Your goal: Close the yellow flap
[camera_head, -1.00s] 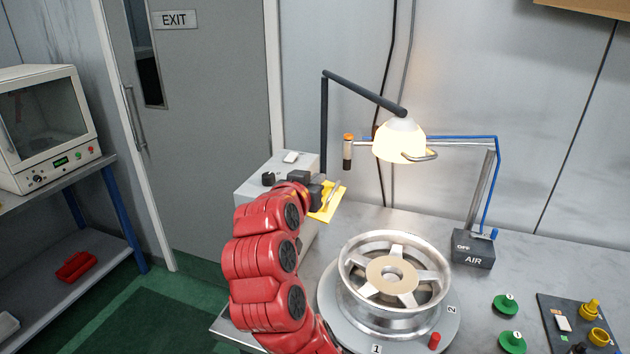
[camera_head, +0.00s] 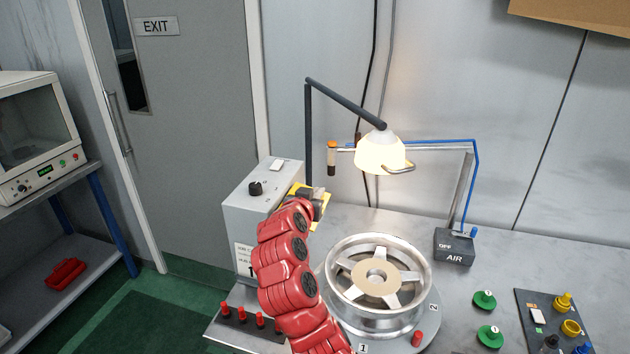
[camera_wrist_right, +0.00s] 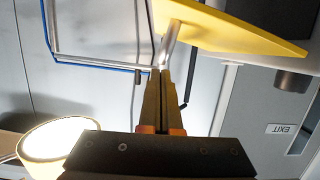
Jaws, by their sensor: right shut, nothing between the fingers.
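The yellow flap (camera_head: 325,203) is on the right side of the grey box (camera_head: 244,215). It is partly hidden behind my right gripper (camera_head: 314,197), so its exact angle is hard to tell. In the right wrist view the yellow flap (camera_wrist_right: 240,32) is a slanted plate across the top, with a shiny metal rod (camera_wrist_right: 170,42) at its near side. The fingers of my right gripper (camera_wrist_right: 163,72) are shut and empty, with their tips at the lower end of the rod; whether they touch it I cannot tell. My left gripper is not in view.
A silver wheel (camera_head: 378,285) sits on a round plate right of my arm. A lit lamp (camera_head: 381,152) hangs near the flap; its shade shows close by in the wrist view (camera_wrist_right: 58,140). Red pegs (camera_head: 260,320) stand in front of the box. The AIR box (camera_head: 454,246) is farther right.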

